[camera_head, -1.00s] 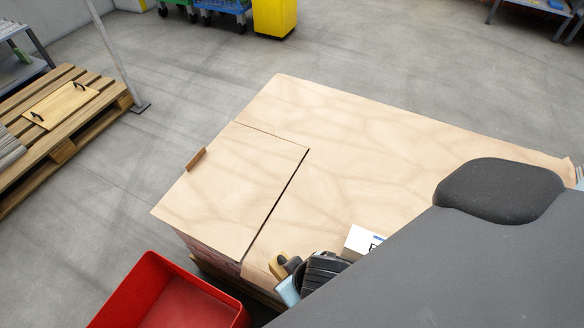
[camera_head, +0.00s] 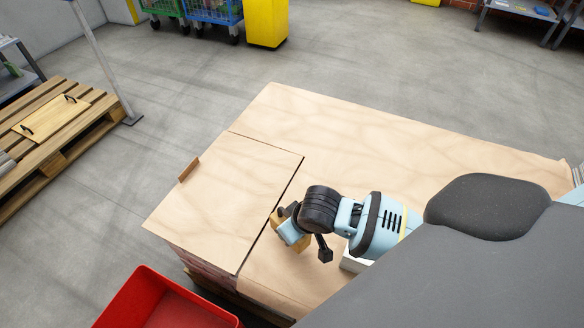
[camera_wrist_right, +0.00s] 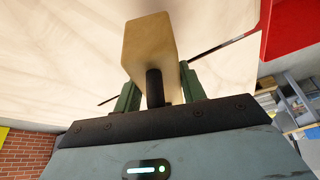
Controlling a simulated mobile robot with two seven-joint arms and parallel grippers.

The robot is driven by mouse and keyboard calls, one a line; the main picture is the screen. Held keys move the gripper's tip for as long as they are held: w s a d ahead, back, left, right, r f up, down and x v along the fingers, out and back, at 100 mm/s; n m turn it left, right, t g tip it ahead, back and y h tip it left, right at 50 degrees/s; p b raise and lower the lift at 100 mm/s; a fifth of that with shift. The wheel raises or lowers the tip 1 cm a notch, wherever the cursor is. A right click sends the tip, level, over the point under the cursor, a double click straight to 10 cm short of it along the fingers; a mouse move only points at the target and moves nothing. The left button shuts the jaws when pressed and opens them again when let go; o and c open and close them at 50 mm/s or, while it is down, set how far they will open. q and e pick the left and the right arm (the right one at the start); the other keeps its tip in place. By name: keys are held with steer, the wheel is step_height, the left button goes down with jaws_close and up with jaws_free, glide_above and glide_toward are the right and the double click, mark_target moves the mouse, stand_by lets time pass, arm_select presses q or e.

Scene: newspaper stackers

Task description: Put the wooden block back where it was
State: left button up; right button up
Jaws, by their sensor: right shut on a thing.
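My right gripper (camera_head: 290,230) is in the lower middle of the head view, over the large wooden sheet (camera_head: 340,120). It is shut on a pale wooden block (camera_head: 303,243), partly hidden by the gripper. In the right wrist view the block (camera_wrist_right: 150,42) sits between the two green fingers (camera_wrist_right: 158,88), with a short black peg in front of it. The block is near the dark seam beside the smaller sheet (camera_head: 225,190). I cannot tell whether it touches the surface. My left gripper is not in view.
A small brown wooden piece (camera_head: 188,170) stands at the smaller sheet's left edge. A red bin (camera_head: 150,300) is at the lower left. A pallet (camera_head: 70,140) bears a handled board (camera_head: 50,115). The middle of the sheets is clear.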

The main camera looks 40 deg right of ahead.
steer(key=shift+w+d, duration=0.2)
steer(key=shift+w, duration=0.15)
steer(key=shift+f+b, duration=0.6)
steer(key=shift+f, duration=1.15)
steer(key=o, duration=1.1)
steer(key=shift+f, duration=0.1)
